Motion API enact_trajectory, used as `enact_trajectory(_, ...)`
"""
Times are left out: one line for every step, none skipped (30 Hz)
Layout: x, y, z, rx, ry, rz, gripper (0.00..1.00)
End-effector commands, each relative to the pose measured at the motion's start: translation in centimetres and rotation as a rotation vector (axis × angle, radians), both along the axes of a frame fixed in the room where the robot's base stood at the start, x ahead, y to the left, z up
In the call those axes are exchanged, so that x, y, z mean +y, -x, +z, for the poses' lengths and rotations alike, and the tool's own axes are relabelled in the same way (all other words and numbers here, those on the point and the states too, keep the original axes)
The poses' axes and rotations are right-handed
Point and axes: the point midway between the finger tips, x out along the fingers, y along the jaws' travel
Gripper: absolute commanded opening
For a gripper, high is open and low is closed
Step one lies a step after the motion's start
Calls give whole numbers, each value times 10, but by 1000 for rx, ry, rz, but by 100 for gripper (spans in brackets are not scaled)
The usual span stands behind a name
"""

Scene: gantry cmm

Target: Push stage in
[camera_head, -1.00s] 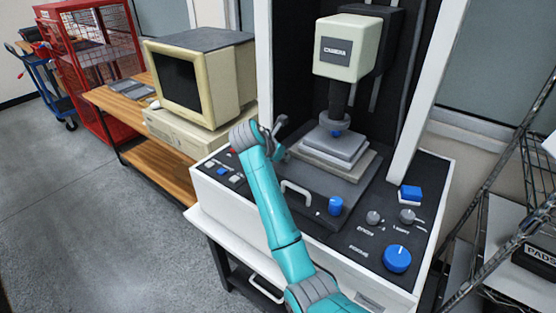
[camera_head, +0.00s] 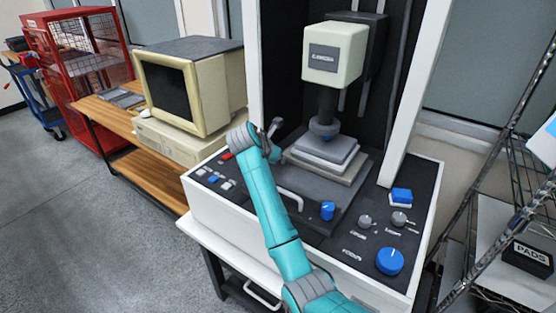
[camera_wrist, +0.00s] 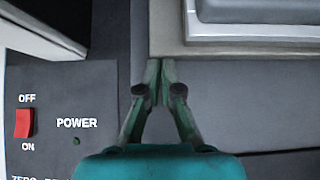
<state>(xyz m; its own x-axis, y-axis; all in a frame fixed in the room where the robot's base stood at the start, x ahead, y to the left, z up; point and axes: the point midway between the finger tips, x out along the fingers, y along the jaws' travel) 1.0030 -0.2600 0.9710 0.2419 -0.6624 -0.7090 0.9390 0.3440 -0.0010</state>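The stage is a dark grey plate (camera_head: 315,216) on the machine's black deck, with a pale bar handle (camera_head: 288,198) at its front. Stacked lighter plates (camera_head: 325,150) sit on it under the machine's probe head (camera_head: 323,127). In the wrist view, a beige-edged plate (camera_wrist: 240,50) fills the upper right above the grey stage surface (camera_wrist: 250,105). My gripper (camera_wrist: 161,66) has its fingertips together with nothing between them, by the left corner of the beige-edged plate. I cannot tell whether they touch it. In the head view, my wrist hides part of the stage's left side.
A red power switch (camera_wrist: 23,123) is on the panel left of my gripper. Blue knobs (camera_head: 389,261) and a blue button (camera_head: 401,196) are on the right panel. A beige monitor (camera_head: 185,85) stands left, a wire rack (camera_head: 500,200) right. Grey floor (camera_head: 90,220) is open at left.

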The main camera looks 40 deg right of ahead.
Motion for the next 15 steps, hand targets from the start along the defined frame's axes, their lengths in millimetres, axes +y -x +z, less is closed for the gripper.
enact_trajectory(-5,0,4,-7,8,-5,0)
enact_trajectory(-4,1,5,-7,9,-5,0)
enact_trajectory(-2,1,8,-8,9,-5,0)
enact_trajectory(0,2,10,-8,9,-5,0)
enact_trajectory(3,3,13,-9,8,-4,0)
enact_trajectory(7,4,17,-10,8,-4,0)
enact_trajectory(11,5,21,-10,8,-3,0)
enact_trajectory(16,7,25,-9,7,-2,0)
enact_trajectory(22,8,30,-9,7,-1,0)
enact_trajectory(27,10,34,-9,6,-1,0)
enact_trajectory(31,12,38,-7,6,-1,0)
enact_trajectory(37,13,44,-8,6,0,0)
enact_trajectory(42,15,48,-8,5,0,0)
enact_trajectory(46,16,52,-7,4,1,0)
enact_trajectory(52,19,57,-7,4,1,0)
